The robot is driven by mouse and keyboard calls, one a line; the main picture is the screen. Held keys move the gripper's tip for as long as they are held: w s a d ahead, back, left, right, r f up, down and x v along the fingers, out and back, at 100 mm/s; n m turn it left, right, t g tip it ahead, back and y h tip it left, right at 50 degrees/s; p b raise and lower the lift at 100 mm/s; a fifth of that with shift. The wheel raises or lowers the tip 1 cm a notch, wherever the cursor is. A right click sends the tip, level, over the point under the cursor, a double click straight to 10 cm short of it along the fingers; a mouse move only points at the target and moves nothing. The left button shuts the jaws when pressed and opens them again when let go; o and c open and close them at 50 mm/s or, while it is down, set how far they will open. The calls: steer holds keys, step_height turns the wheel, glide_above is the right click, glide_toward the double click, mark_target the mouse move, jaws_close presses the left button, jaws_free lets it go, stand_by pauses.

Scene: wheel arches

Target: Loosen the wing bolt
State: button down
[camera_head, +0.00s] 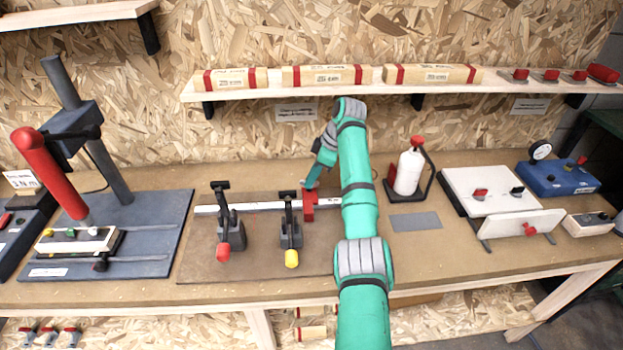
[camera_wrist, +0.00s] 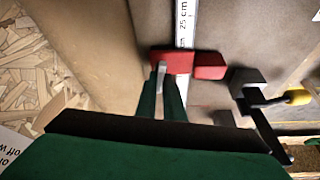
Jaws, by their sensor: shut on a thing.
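A red stop block (camera_head: 309,205) sits on a white measuring rail (camera_head: 262,207) on the brown board in the middle of the bench. In the wrist view the red block (camera_wrist: 195,65) straddles the rail (camera_wrist: 186,20), which is marked 25 cm. My gripper (camera_head: 311,184) reaches down to the block from above. In the wrist view my gripper's fingers (camera_wrist: 166,88) are close together at the block, around a small light grey piece that looks like the wing bolt (camera_wrist: 160,77). The fingers hide most of the bolt.
Two toggle clamps, one red-tipped (camera_head: 223,250) and one yellow-tipped (camera_head: 291,258), stand left of my arm. A white bottle (camera_head: 408,170) in a black stand and a grey plate (camera_head: 415,222) are to the right. A shelf (camera_head: 400,88) with wooden blocks hangs above.

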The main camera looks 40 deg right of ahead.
steer(key=n+g, duration=0.1)
steer(key=n, duration=0.2)
steer(key=shift+f+y, duration=0.15)
steer(key=shift+y, duration=0.25)
steer(key=shift+f+n+g, duration=0.15)
steer(key=shift+n+g, duration=0.15)
steer(key=shift+n, duration=0.4)
steer(key=c, duration=1.9)
jaws_free()
steer(key=shift+o, duration=0.2)
steer(key=shift+d, duration=0.1)
steer(key=shift+w+r, duration=0.1)
steer(key=shift+r, duration=0.1)
